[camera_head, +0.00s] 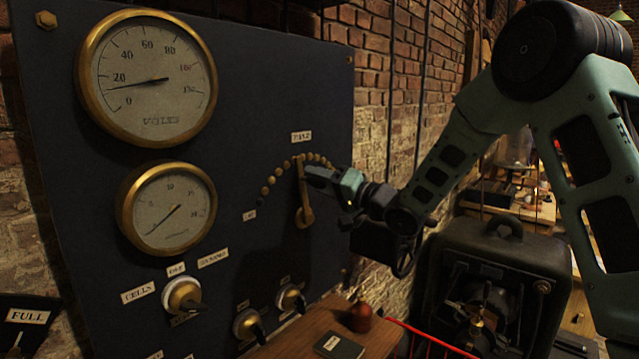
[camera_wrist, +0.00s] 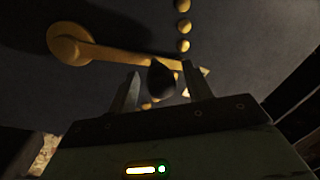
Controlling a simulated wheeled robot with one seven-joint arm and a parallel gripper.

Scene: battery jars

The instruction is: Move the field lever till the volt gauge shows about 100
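The volt gauge (camera_head: 148,78) is the upper brass-rimmed dial on the dark panel. Its needle points left, a little below the 20 mark. The field lever (camera_head: 304,190) is a brass arm pivoted at its lower end, pointing nearly straight up at an arc of brass studs. In the wrist view the lever (camera_wrist: 120,54) runs from its round pivot at left to a pointed tip at right. My gripper (camera_head: 312,174) is at the lever's upper part. In the wrist view its fingers (camera_wrist: 161,88) stand open on either side of the lever's dark knob (camera_wrist: 160,78), with gaps showing.
Brass studs (camera_head: 271,181) curve along both sides of the lever tip. A second gauge (camera_head: 167,209) sits below the volt gauge. Knob switches (camera_head: 184,294) line the lower panel. A wooden shelf (camera_head: 325,325) holds a dark booklet and a reddish object. A dark machine (camera_head: 490,290) stands at right.

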